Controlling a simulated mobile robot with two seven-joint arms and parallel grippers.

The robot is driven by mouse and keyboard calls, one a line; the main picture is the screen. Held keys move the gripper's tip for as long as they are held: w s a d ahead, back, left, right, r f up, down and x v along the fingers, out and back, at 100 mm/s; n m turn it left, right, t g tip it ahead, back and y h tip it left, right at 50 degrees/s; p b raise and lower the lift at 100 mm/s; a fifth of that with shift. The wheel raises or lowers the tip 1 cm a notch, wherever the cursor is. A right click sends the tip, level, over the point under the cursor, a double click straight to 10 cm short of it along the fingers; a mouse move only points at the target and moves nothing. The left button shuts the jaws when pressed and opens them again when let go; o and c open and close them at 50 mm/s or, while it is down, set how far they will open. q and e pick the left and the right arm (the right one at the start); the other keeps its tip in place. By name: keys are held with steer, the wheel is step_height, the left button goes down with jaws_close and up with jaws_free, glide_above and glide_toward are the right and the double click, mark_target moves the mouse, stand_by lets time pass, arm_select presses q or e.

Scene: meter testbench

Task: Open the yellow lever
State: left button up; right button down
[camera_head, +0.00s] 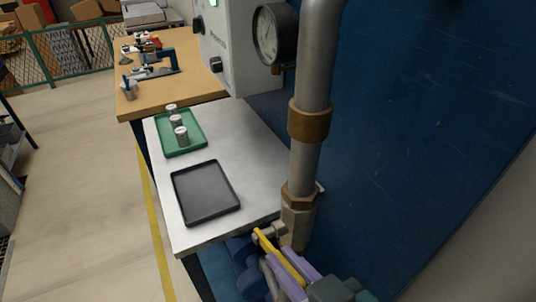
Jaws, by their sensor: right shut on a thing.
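The yellow lever (265,241) sits on the valve (297,224) at the lower end of the grey vertical pipe, at the bottom centre of the head view. It slants from upper left down to the right. My right gripper (282,260) comes in from the lower right, and its purple fingers lie on either side of the lever, shut on it. The lower part of the lever is hidden between the fingers. My left gripper is not in view.
The grey pipe (316,70) rises along the blue wall (420,110), near a round gauge (267,35). To the left, a white table (253,150) holds a black tray (205,193) and a green tray (196,119) with several small cylinders. Open floor lies further left.

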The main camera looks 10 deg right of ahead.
steer(key=shift+w+a+r+g+p, duration=0.1)
steer(key=shift+w+r+g+p, duration=0.15)
steer(key=shift+r+p, duration=0.2)
steer(key=shift+w+a+r+g+p, duration=0.1)
steer(key=shift+r+g+p, duration=0.2)
steer(key=shift+p, duration=0.2)
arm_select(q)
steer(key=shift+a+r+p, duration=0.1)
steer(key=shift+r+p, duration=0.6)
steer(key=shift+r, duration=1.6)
arm_select(e)
steer(key=shift+w+g+h, duration=0.15)
steer(key=shift+g+h, duration=0.15)
steer(key=shift+g, duration=0.05)
steer(key=c, duration=0.9)
jaws_free()
steer(key=shift+s+d+r, duration=0.15)
steer(key=shift+s+r, duration=0.1)
steer(key=shift+s, duration=0.1)
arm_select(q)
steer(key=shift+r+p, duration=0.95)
arm_select(e)
steer(key=v, duration=0.9)
